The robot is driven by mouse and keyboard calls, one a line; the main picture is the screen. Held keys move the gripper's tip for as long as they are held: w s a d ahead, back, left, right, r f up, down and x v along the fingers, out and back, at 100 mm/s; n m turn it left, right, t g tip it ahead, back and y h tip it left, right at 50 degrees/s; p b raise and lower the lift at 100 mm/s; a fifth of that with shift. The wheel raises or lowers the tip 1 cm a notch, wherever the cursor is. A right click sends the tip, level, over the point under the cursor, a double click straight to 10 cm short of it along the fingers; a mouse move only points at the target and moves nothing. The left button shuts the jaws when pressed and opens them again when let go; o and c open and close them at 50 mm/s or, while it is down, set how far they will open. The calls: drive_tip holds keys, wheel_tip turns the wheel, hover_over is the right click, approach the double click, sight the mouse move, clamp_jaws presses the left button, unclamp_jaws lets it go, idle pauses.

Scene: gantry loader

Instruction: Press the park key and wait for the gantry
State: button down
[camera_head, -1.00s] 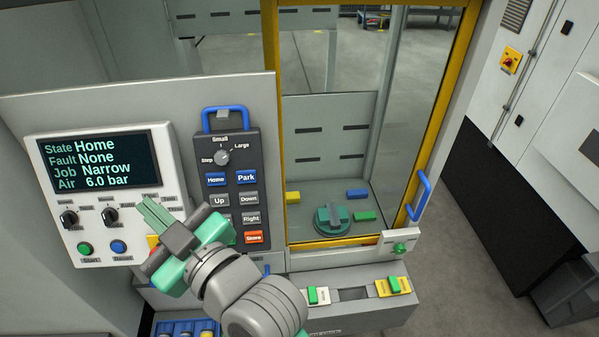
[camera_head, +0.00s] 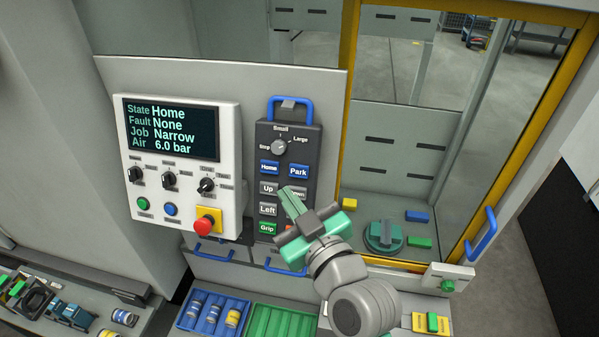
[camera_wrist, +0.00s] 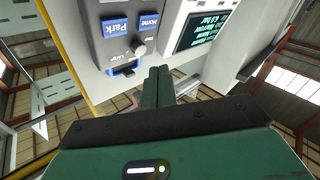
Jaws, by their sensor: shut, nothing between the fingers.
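The blue Park key (camera_head: 299,171) is at the upper right of the dark key panel (camera_head: 290,143), beside the blue Home key (camera_head: 269,167). In the wrist view the Park key (camera_wrist: 115,27) shows upside down, left of the fingers. My gripper (camera_head: 287,192) is shut and empty. Its green fingertips appear over the Up and Down keys, below the Park key in the picture. I cannot tell how far they are from the panel. The screen (camera_head: 170,128) reads State Home, Fault None, Job Narrow, Air 6.0 bar. I cannot make out the gantry itself.
A red stop button (camera_head: 208,221) sticks out left of the key panel. A blue handle (camera_head: 290,104) arches above the panel. A yellow-framed glass door (camera_head: 349,100) is to the right. Blue and green trays (camera_head: 281,323) lie below.

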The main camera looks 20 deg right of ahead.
sight(299, 171)
drive_tip(key=shift+w+d+f+b, duration=0.45)
drive_tip(key=shift+w+d+b, duration=0.25)
drive_tip(key=shift+w, duration=0.25)
drive_tip(key=shift+w+d+f+b, duration=0.4)
drive_tip(key=shift+w+d+b, duration=0.35)
drive_tip(key=shift+w, duration=0.2)
drive_tip(key=shift+w+d+f+b, duration=0.45)
drive_tip(key=shift+w+d+b, duration=0.25)
drive_tip(key=shift+w, duration=0.25)
drive_tip(key=shift+w+d+f+b, duration=0.15)
drive_tip(key=shift+f+b, duration=0.05)
drive_tip(key=shift+b, duration=0.2)
drive_tip(key=shift+w+d, duration=0.1)
drive_tip(key=shift+w, duration=0.05)
drive_tip(key=shift+r, duration=0.1)
